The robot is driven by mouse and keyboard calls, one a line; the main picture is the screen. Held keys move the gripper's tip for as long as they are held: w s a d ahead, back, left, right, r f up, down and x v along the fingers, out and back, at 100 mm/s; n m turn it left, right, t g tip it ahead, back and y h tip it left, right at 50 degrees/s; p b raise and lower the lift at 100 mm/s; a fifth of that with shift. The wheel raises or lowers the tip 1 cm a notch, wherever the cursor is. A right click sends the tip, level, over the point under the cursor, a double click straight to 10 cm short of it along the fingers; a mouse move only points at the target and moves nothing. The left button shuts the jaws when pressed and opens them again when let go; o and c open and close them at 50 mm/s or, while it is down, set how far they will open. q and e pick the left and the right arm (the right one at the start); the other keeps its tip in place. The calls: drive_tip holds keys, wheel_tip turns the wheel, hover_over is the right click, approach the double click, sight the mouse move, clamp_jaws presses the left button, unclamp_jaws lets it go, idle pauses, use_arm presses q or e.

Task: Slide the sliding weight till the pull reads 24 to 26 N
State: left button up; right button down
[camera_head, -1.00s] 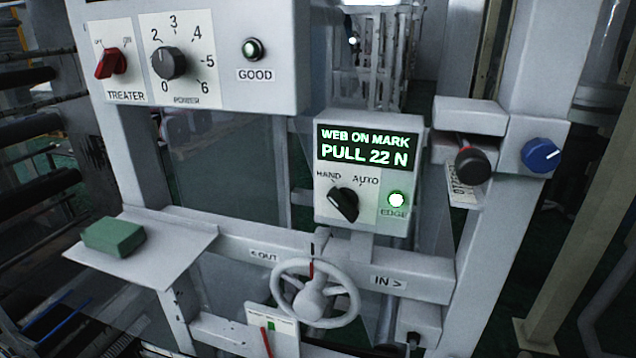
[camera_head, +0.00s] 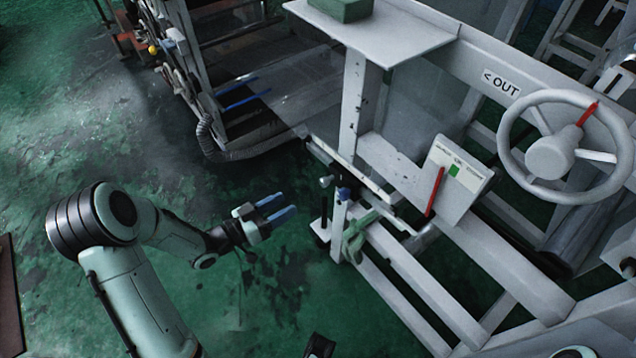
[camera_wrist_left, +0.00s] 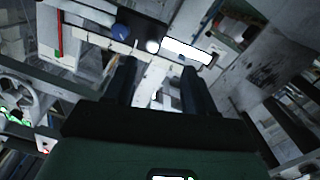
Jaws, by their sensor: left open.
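My left gripper (camera_head: 282,212) is open and empty, with two blue fingers pointing right, at the left of the machine frame. A light bar (camera_head: 365,178) runs along the frame's lower left post, apart from the fingertips. By it sit a blue knob (camera_head: 343,193) and a small grey knob (camera_head: 326,181); which part is the sliding weight I cannot tell for certain.
A handwheel (camera_head: 550,157) and a gauge plate with a red pointer (camera_head: 436,190) are on the frame at right. A shelf (camera_head: 410,30) with a green block (camera_head: 340,8) juts out above. The green floor (camera_head: 130,150) left of the frame is clear.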

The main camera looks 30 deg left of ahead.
sight(321, 183)
use_arm(q)
drive_tip(key=shift+m+h, duration=0.3)
drive_tip(key=shift+m, duration=0.1)
drive_tip(key=x, duration=0.4)
drive_tip(key=r+b+x, duration=0.1)
drive_tip(key=x, duration=0.7)
drive_tip(key=shift+w+d+r+b, duration=0.15)
drive_tip(key=shift+w+d+b, duration=0.15)
